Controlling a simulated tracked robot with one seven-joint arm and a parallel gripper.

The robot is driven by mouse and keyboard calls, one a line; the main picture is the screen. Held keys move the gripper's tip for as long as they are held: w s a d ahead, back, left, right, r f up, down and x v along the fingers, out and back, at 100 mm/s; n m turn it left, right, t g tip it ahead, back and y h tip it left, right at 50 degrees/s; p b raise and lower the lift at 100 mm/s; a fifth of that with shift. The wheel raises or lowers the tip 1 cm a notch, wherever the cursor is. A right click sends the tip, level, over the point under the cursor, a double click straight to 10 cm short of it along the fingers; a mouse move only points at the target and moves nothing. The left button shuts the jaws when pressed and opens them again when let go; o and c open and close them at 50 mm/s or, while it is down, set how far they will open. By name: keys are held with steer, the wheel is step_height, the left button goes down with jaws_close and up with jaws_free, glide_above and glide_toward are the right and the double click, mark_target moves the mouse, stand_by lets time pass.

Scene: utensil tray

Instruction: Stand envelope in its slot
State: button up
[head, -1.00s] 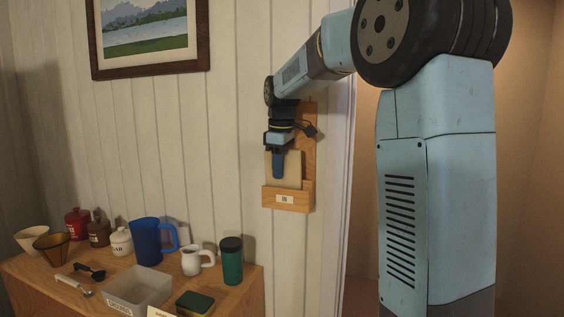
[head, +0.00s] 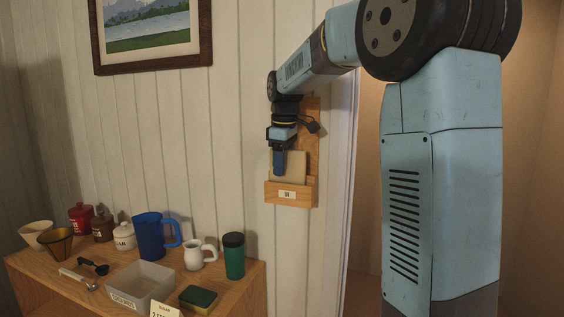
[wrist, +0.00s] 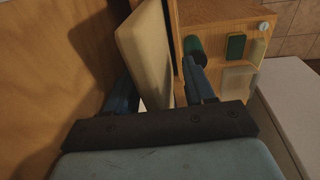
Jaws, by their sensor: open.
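The tan envelope (head: 293,167) stands upright in the wooden wall holder (head: 271,193), its lower part hidden behind the holder's labelled front. In the wrist view the envelope (wrist: 147,52) shows as a pale slab between my two fingers. My gripper (head: 279,170) hangs pointing down in front of the envelope's left part, just above the holder's front. In the wrist view my gripper (wrist: 160,88) is open, with a clear gap between the envelope and the right finger. The left finger is close to the envelope; I cannot tell whether they touch.
Below left, a wooden cabinet (head: 62,286) carries a blue pitcher (head: 149,238), a white jug (head: 194,258), a green tumbler (head: 234,257), a grey bin (head: 151,278) and several jars. A framed picture (head: 207,40) hangs above. The wall beside the holder is clear.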

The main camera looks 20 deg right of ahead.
steer(key=r, duration=0.7)
steer(key=shift+s+d, duration=0.2)
steer(key=shift+d, duration=0.05)
steer(key=shift+s+a+r, duration=0.2)
steer(key=shift+s+r, duration=0.15)
steer(key=shift+r, duration=0.15)
steer(key=shift+s+a, duration=0.1)
steer(key=shift+a, duration=0.05)
steer(key=s+f+m+t, duration=0.1)
steer(key=s+f+m, duration=0.2)
steer(key=s, duration=0.6)
steer(key=s+d+f+m+t, duration=0.1)
steer(key=s+f+m, duration=0.3)
steer(key=s+f, duration=0.3)
steer(key=s+d+f+m+t, duration=0.1)
steer(key=s+f, duration=0.4)
steer(key=s, duration=0.8)
steer(key=m+t, duration=0.1)
steer(key=m, duration=0.1)
steer(key=shift+s+f+m, duration=0.25)
steer(key=shift+m, duration=0.15)
